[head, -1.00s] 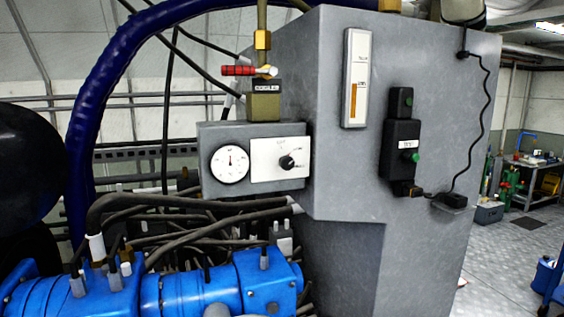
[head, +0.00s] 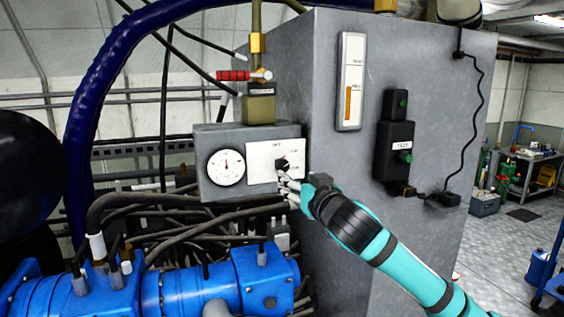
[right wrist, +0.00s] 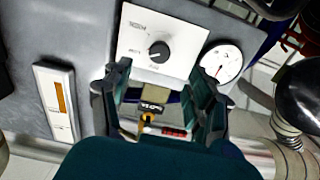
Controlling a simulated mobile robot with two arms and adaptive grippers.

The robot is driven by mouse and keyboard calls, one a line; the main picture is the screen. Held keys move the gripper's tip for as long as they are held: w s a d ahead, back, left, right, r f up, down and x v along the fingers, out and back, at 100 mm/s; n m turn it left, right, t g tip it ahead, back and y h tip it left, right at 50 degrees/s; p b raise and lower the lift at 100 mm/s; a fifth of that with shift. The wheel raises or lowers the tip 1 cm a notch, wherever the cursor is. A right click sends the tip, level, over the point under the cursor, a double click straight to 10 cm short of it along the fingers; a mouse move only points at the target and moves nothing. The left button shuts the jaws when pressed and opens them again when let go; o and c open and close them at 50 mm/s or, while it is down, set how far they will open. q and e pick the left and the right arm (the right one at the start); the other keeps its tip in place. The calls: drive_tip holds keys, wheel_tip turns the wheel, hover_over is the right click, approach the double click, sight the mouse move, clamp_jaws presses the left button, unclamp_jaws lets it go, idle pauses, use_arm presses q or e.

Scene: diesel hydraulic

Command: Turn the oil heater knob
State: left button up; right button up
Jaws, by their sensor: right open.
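The black knob (head: 283,163) sits on a white plate (head: 262,154) on the front of a grey box beside a round gauge (head: 227,167). The plate's lettering is too small to read. My right gripper (head: 288,183) is just below the knob in the head view, its arm coming in from the lower right. In the right wrist view, the knob (right wrist: 159,52) shows beyond the two spread fingers of the right gripper (right wrist: 158,88), with nothing held between them. Whether the fingertips touch the plate is unclear. My left gripper is out of view.
A valve with a red handle (head: 234,75) stands above the gauge box. A black switch box with a green button (head: 396,150) and a level gauge (head: 351,82) are on the grey tank's side. Black hoses and blue machinery (head: 200,285) lie below.

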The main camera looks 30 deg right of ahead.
sight(284, 167)
drive_tip(key=p+x, duration=0.3)
drive_tip(key=x, duration=0.7)
drive_tip(key=shift+r, duration=0.1)
drive_tip(key=shift+w, duration=0.65)
drive_tip(key=shift+c, duration=0.4)
drive_tip(key=c, duration=1.1)
